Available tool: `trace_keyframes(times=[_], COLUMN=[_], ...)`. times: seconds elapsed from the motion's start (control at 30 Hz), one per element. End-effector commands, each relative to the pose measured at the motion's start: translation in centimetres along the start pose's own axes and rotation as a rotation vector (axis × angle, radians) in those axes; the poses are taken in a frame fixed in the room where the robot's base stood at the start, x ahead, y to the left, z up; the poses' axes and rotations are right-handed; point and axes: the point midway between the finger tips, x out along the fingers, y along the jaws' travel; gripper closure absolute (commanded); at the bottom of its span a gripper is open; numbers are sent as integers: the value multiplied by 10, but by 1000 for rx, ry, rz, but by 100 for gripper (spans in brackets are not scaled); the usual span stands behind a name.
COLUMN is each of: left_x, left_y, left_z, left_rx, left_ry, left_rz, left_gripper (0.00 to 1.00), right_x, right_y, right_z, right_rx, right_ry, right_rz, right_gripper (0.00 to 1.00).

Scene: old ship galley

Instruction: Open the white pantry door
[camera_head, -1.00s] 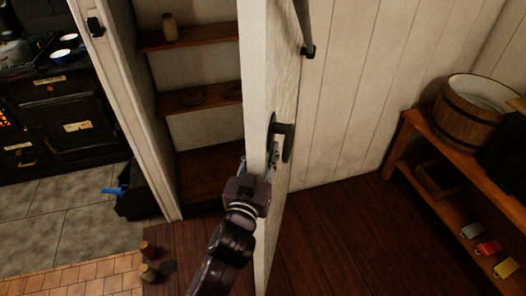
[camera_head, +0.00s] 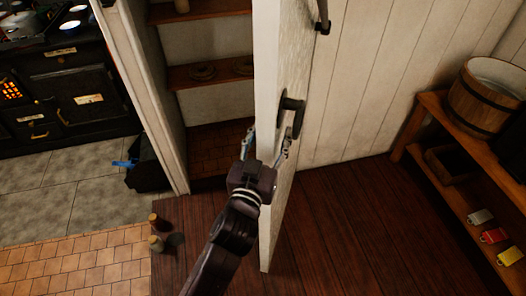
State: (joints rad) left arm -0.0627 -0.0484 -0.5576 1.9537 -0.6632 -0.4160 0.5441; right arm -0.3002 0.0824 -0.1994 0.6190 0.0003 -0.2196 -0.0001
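The white pantry door (camera_head: 288,185) stands swung open, its narrow edge facing me and the pantry shelves showing to its left. A dark handle (camera_head: 293,112) is on its right face. My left gripper (camera_head: 268,142) is just below the handle, at the door's edge. Its fingers are spread, one on each side of the edge, and I cannot tell whether either touches the door. My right gripper is not in view.
The pantry's shelves (camera_head: 208,72) and white door frame (camera_head: 150,90) are left of the door. A wooden shelf unit (camera_head: 440,120) with a bucket (camera_head: 487,95) is at right. Dark floorboards (camera_head: 350,225) between are clear.

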Motion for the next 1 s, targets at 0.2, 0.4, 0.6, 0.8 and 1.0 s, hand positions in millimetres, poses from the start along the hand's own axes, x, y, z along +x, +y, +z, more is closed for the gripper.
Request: trace_keyframes(times=[0.2, 0.4, 0.6, 0.8, 1.0], left_x=[-46, -74, -87, -89, -88], left_y=[0, 0, 0, 0, 0], left_z=[1, 1, 0, -1, 4], left_rx=[-2, -1, 0, 1, 2], left_ry=[-2, -1, 0, 2, -6], left_rz=[1, 0, 0, 0, 1], left_gripper=[52, 52, 52, 52, 62], right_x=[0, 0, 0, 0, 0], right_y=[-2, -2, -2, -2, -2], right_z=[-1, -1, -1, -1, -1], right_rx=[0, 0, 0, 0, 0], right_ry=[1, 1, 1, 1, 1], right_rz=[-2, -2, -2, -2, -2], right_gripper=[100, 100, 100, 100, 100])
